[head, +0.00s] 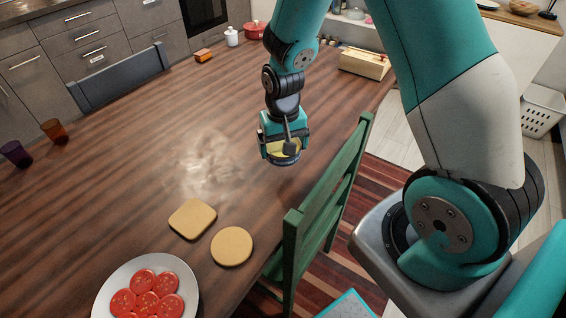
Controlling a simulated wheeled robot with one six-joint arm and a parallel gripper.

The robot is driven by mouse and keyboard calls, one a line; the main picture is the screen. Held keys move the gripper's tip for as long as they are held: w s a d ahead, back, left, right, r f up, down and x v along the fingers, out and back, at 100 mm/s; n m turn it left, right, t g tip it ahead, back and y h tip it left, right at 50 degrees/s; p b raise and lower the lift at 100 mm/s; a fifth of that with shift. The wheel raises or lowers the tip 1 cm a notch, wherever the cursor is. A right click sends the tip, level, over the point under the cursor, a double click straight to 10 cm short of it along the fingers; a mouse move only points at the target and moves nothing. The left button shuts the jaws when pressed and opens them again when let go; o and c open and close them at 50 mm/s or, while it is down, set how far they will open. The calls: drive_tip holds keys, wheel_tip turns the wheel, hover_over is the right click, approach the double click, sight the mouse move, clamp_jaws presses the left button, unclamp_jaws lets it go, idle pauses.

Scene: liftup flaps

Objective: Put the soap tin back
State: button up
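My gripper (284,143) points down over the right part of the wooden table, near its edge by the green chair. A small round item (285,156) with a yellow middle and a dark rim shows at its fingers. It may be the soap tin, but it is too small and covered to be sure. The fingers are partly hidden, and I cannot tell whether they grip it or whether it touches the table.
The brown table (130,130) is mostly clear in the middle. Two yellow slices (193,218) and a plate (105,292) of tomato slices are at the front. A green chair (325,205) stands at the right edge. A wooden box (364,63) is at the back right.

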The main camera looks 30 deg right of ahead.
sight(283, 172)
drive_tip(key=shift+f, duration=3.2)
drive_tip(key=shift+f, duration=0.15)
drive_tip(key=o, duration=0.8)
drive_tip(key=shift+c, duration=0.2)
